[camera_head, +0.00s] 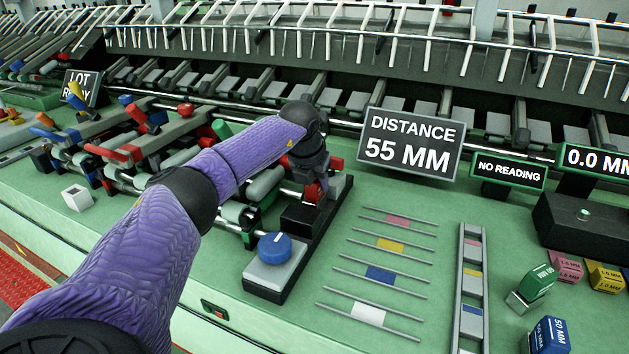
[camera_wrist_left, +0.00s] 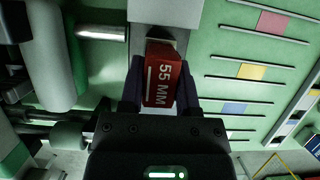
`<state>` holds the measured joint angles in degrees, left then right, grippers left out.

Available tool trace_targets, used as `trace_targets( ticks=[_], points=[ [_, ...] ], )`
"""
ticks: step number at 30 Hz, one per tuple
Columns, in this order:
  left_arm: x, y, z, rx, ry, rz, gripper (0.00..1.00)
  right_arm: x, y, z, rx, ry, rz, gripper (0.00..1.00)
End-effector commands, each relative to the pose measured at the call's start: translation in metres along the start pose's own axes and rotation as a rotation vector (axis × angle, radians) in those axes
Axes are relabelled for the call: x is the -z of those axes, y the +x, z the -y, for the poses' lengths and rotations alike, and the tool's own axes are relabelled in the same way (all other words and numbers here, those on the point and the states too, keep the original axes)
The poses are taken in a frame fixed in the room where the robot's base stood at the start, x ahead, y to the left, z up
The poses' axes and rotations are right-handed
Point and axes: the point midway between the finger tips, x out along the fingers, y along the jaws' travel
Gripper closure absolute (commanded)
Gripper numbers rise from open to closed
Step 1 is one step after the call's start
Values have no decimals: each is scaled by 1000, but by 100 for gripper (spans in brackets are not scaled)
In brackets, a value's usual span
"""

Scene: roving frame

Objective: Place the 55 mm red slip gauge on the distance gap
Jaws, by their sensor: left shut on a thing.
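The red slip gauge (camera_wrist_left: 165,82), marked 55 MM, is between the two dark fingers of my left gripper (camera_wrist_left: 162,92) in the left wrist view. In the head view the gauge (camera_head: 313,191) shows as a small red patch under my left gripper (camera_head: 312,178), which points down over the far part of a black fixture (camera_head: 292,262). This fixture has a dark block and a pale block with a blue knob (camera_head: 274,246). A pale grey face lies just beyond the gauge in the wrist view; I cannot tell if they touch. My right gripper is out of view.
A sign (camera_head: 410,145) reads DISTANCE 55 MM, and a smaller sign (camera_head: 510,170) reads NO READING. Rails with coloured tiles lie right of the fixture. Blue, green, pink and yellow blocks stand farther right. A cluttered linkage (camera_head: 150,150) stands left, close to my arm.

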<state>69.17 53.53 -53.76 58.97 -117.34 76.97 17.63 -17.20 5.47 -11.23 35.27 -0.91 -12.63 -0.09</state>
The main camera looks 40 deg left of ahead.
Motion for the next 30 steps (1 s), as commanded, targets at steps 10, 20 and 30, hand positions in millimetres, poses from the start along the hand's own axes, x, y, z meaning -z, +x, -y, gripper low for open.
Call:
trace_targets(
  ticks=[10, 20, 30],
  points=[
    [1, 2, 0, 0, 0, -1, 24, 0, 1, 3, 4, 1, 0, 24],
    [-1, -6, 0, 0, 0, 1, 24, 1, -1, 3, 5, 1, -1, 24],
    [-2, -89, 0, 0, -1, 4, 24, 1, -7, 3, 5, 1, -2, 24]
  ],
)
